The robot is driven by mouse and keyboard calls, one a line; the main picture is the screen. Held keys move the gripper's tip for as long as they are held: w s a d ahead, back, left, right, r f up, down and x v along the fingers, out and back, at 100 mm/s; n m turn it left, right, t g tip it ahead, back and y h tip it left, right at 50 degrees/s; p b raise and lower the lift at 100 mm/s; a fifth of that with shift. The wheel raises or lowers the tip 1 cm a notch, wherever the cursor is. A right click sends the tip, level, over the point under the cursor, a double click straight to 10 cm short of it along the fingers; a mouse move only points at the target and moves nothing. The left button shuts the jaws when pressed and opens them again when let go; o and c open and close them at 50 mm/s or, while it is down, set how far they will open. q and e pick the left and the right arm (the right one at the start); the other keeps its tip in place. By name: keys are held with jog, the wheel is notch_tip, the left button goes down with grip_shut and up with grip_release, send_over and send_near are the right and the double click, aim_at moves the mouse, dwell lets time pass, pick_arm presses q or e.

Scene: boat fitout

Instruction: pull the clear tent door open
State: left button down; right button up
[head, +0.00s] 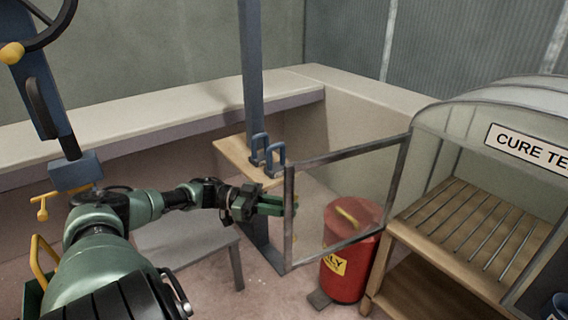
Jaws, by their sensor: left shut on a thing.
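The clear tent door (345,152) is a see-through panel in a thin grey frame. It stands swung out to the left from the front of the cure tent (470,125), joined at its right edge. The tent's opening shows a slatted wooden shelf inside. My left gripper (280,205), with green fingers, is shut at the door's free left edge. The exact part gripped is hidden by the fingers. My right gripper is not in view.
A red bin (345,275) with a yellow label stands on the floor behind and below the door. A blue post (252,80) with clamps (268,152) rises behind my gripper. A grey bench (185,238) lies beyond my left arm. A wheel (52,30) hangs upper left.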

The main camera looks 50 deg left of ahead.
pick_arm(q)
jog(key=shift+w+a, duration=0.1)
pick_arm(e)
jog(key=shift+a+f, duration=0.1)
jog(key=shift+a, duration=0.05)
pick_arm(q)
jog(key=c, duration=1.4)
grip_release()
jog(key=shift+c, duration=0.2)
jog(key=shift+o, duration=0.6)
jog(key=shift+w, duration=0.15)
jog(key=v, duration=0.7)
jog(key=shift+s+a, duration=0.3)
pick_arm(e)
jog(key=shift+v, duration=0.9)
